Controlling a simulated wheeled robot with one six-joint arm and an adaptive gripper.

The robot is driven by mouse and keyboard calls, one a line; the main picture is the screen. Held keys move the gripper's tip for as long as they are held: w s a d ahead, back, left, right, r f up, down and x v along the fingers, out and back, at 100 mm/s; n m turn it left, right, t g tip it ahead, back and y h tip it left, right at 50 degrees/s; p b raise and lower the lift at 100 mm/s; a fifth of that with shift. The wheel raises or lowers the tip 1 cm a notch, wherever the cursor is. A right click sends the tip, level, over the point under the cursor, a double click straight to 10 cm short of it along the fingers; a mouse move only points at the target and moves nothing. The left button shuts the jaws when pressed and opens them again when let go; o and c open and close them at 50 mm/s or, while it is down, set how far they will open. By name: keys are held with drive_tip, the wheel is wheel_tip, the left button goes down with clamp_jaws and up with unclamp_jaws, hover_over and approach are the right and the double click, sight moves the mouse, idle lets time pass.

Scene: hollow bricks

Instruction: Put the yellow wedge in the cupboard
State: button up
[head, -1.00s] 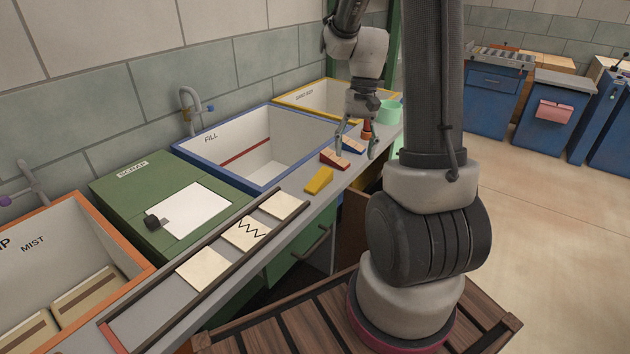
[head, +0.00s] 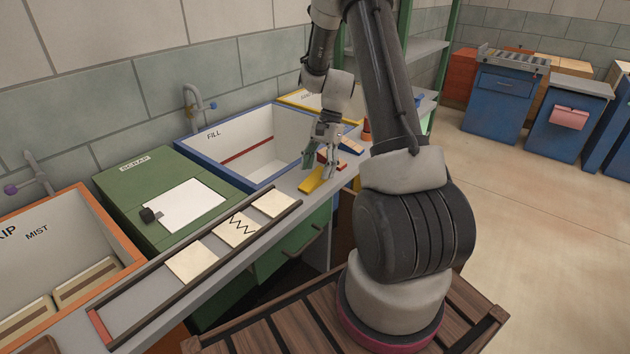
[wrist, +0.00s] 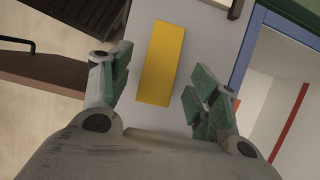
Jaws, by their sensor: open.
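The yellow wedge (head: 311,181) lies on the grey counter in front of the blue-rimmed FILL basin. In the wrist view the wedge (wrist: 161,63) shows as a yellow rectangle ahead of and between the fingers. My gripper (head: 320,166) is over the counter right by the wedge, pointing down. In the wrist view my gripper (wrist: 158,88) has its green-padded fingers spread wide, with nothing between their pads but the view of the wedge and counter. I cannot tell a cupboard clearly; a green front with a handle (head: 298,240) is below the counter.
The FILL basin (head: 222,136) is to the left. A rail with pale tiles (head: 237,230) runs along the counter nearer me. A green box marked SCRAP (head: 128,196) stands left. A wooden slatted deck (head: 270,325) is below.

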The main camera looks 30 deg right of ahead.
drive_tip(key=shift+x, duration=1.1)
drive_tip(key=shift+c, duration=0.2)
drive_tip(key=c, duration=1.2)
